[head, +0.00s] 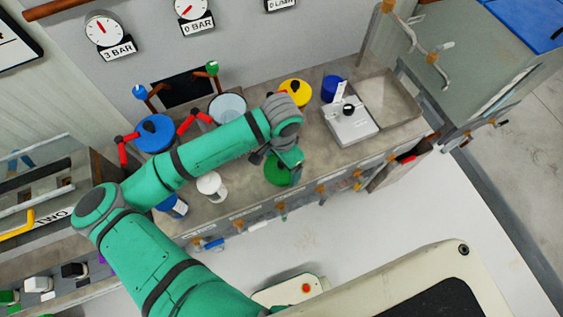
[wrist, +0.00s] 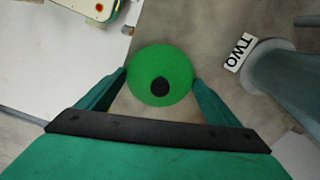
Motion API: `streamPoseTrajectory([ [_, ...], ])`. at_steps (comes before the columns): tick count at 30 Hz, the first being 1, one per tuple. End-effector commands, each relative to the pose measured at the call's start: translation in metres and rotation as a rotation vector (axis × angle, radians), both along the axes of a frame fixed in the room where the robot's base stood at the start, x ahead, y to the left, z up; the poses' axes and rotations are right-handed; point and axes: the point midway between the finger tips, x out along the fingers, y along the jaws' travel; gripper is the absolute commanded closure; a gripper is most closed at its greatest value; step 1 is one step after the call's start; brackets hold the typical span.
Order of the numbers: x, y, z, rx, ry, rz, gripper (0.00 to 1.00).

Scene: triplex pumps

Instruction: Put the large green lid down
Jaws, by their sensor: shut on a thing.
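The large green lid (wrist: 160,68) is a round green disc with a dark knob in the wrist view. My gripper (wrist: 160,82) is shut on it, with one finger at each side of the lid. In the head view the green lid (head: 278,172) shows below my wrist, near the front edge of the grey worktop (head: 245,195). My wrist hides part of it there. I cannot tell whether the lid touches the worktop or is held above it.
A grey cylinder (wrist: 285,85) beside a TWO label (wrist: 238,54) is close to the lid. A white canister (head: 211,186), an open pot (head: 228,106), a blue lid (head: 154,133), a yellow lid (head: 296,92) and a white box (head: 350,125) stand on the worktop. A sink (head: 388,98) is at right.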

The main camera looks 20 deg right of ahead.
Motion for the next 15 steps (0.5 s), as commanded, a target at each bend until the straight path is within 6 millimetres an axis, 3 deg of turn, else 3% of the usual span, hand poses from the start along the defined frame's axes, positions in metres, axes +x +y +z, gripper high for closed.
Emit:
streamPoseTrajectory([
  [5,0.0000,0.0007,-0.0031,0.000,0.001,0.003,0.37],
  [6,0.0000,0.0008,-0.0033,0.000,0.001,0.003,0.10],
  [8,0.0002,0.0009,-0.0030,0.000,0.001,0.003,0.00],
  [15,0.0005,0.0012,-0.0017,0.000,0.000,0.003,0.00],
])
